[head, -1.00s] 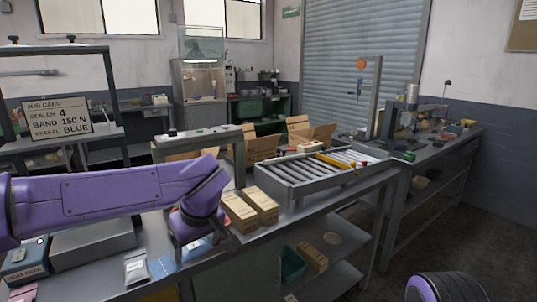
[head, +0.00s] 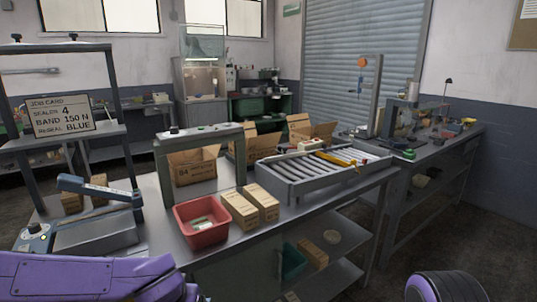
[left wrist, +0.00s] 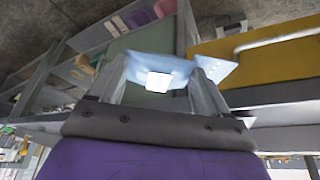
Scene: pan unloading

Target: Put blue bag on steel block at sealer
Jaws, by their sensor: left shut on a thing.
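The blue bag (left wrist: 145,66), translucent with a white label, is between the fingers of my left gripper (left wrist: 160,74) in the left wrist view. The gripper is shut on it. In the head view only my purple left arm shows along the bottom left; the gripper and bag are out of that view. The heat sealer (head: 36,238), with its raised blue-grey lever, stands at the left end of the bench. A flat grey steel block (head: 98,236) lies beside it, under the lever. My right gripper is out of view; only part of my right arm shows at bottom right.
A red bin (head: 203,238) with a small packet in it stands mid-bench, next to brown cartons (head: 243,214). A grey frame (head: 160,170) rises behind. A roller conveyor (head: 310,182) is to the right. Bare bench lies between the block and the bin.

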